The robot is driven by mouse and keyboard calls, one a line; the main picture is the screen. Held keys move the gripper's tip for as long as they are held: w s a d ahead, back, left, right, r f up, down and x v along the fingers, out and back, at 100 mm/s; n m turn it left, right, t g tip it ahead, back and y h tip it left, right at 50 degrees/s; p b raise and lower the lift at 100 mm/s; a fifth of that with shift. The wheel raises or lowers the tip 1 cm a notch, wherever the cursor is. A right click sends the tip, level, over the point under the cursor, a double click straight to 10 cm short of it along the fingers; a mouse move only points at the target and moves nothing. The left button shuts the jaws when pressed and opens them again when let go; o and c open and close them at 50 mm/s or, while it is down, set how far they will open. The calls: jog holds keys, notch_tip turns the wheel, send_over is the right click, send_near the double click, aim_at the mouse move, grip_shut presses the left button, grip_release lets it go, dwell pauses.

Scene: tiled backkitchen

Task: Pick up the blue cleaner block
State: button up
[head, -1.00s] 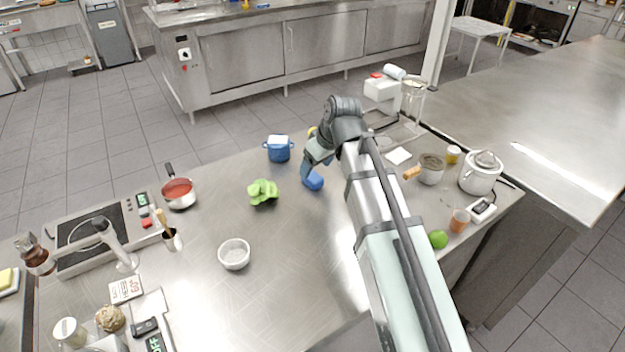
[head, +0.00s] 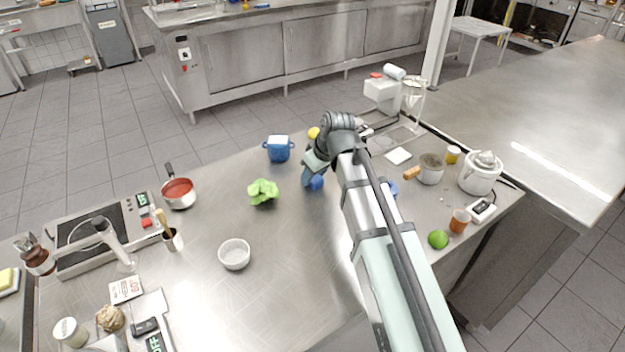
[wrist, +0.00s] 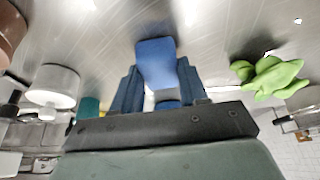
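The blue cleaner block (head: 317,184) sits on the steel counter near its middle, partly hidden by my gripper (head: 309,176). In the wrist view the blue cleaner block (wrist: 155,62) lies between the two blue fingers of my gripper (wrist: 159,80) and sticks out past their tips. The fingers flank it closely, with little or no gap on either side. I cannot tell whether they press on it. The block looks to be at counter height, not clearly lifted.
A blue pot (head: 278,150) stands behind left, and a green crumpled cloth (head: 263,192) lies left. A white bowl (head: 234,254) stands front left. Another blue item (head: 391,187) shows right of my arm, near a grey pot (head: 431,170). The counter between cloth and arm is clear.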

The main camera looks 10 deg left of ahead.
jog(key=c, duration=0.6)
jog(key=shift+r, duration=0.1)
